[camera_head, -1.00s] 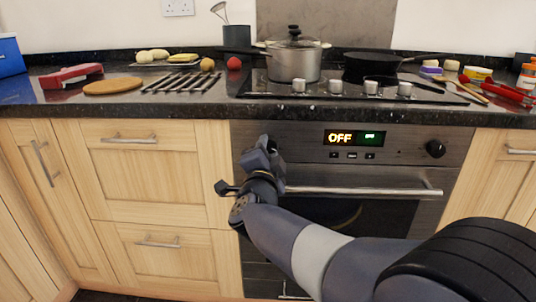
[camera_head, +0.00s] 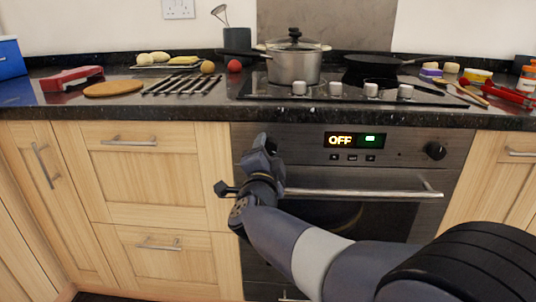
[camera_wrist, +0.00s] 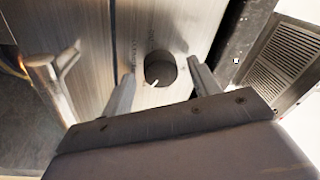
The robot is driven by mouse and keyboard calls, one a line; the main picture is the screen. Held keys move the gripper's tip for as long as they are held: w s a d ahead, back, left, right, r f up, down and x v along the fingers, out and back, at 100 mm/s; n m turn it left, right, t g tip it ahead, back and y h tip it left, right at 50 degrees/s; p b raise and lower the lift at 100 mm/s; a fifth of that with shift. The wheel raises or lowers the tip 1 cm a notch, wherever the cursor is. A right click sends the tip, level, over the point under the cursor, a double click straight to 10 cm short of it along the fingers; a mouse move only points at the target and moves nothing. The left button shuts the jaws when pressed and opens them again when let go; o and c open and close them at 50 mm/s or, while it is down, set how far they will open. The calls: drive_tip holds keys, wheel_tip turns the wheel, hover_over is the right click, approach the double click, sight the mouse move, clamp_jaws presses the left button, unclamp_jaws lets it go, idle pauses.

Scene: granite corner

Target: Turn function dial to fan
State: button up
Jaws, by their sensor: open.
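A dark round dial (camera_wrist: 160,68) with a pale pointer mark sits on the brushed-metal oven panel in the wrist view. My gripper (camera_wrist: 161,84) is open, with one finger on each side of the dial; whether either finger touches it I cannot tell. In the head view my gripper (camera_head: 258,160) is at the left end of the oven panel and hides this dial. The oven display (camera_head: 354,140) reads OFF in orange, with a small green sign beside it. A second black dial (camera_head: 435,150) is uncovered at the right end of the panel.
The oven door handle (camera_head: 360,192) runs just below the panel and shows at the left in the wrist view (camera_wrist: 50,85). The black worktop edge (camera_head: 350,114) overhangs above. A lidded pot (camera_head: 294,68) and a black pan (camera_head: 372,63) stand on the hob.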

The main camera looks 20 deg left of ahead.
drive_tip(key=p+v, duration=0.2)
drive_tip(key=v, duration=0.8)
drive_tip(key=shift+s+p, duration=0.3)
drive_tip(key=shift+s, duration=0.1)
drive_tip(key=shift+w, duration=0.1)
drive_tip(key=b+x, duration=0.2)
drive_tip(key=x, duration=0.8)
drive_tip(key=shift+w+b, duration=0.35)
drive_tip(key=shift+w, duration=0.05)
drive_tip(key=shift+s, duration=0.1)
